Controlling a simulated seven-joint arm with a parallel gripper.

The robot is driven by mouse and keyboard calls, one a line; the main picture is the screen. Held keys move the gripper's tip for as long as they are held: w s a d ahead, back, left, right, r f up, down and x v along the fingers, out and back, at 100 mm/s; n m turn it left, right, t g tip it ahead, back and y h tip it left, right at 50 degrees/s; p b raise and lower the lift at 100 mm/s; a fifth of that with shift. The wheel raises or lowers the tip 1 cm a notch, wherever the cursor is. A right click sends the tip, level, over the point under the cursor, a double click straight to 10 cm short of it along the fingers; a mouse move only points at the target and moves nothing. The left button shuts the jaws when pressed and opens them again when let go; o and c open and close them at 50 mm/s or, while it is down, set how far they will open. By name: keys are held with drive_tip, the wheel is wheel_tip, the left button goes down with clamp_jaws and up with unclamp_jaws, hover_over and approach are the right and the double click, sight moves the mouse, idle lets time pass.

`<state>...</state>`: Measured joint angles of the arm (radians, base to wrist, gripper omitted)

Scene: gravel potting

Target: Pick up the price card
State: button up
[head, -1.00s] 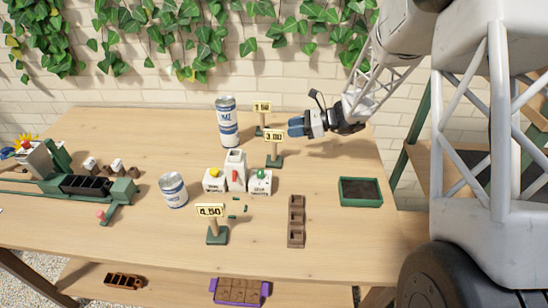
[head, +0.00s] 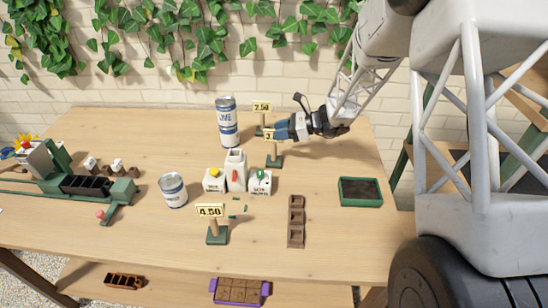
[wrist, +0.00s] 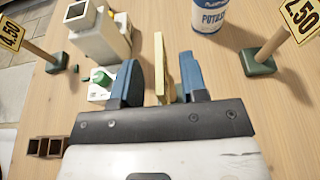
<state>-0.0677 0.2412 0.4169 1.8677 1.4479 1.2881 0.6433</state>
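Three price cards stand on wooden posts with green bases. The middle card (head: 268,136), which read 3.00 earlier, is now partly covered by my gripper (head: 282,129). In the wrist view this card (wrist: 159,62) shows nearly edge-on between the two blue fingers, with a gap visible on its left side. My gripper is open around it; contact on the right side is unclear. The 2.50 card (head: 262,107) stands just behind and also shows at the right of the wrist view (wrist: 301,17). The 4.50 card (head: 210,211) stands near the front of the table.
A tall can (head: 227,122) stands left of the middle card. White containers (head: 236,172) stand in front, with a shorter can (head: 173,190) to their left. A brown tray (head: 296,222) and a green soil tray (head: 360,191) lie at the right.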

drive_tip(key=shift+x, duration=1.15)
clamp_jaws()
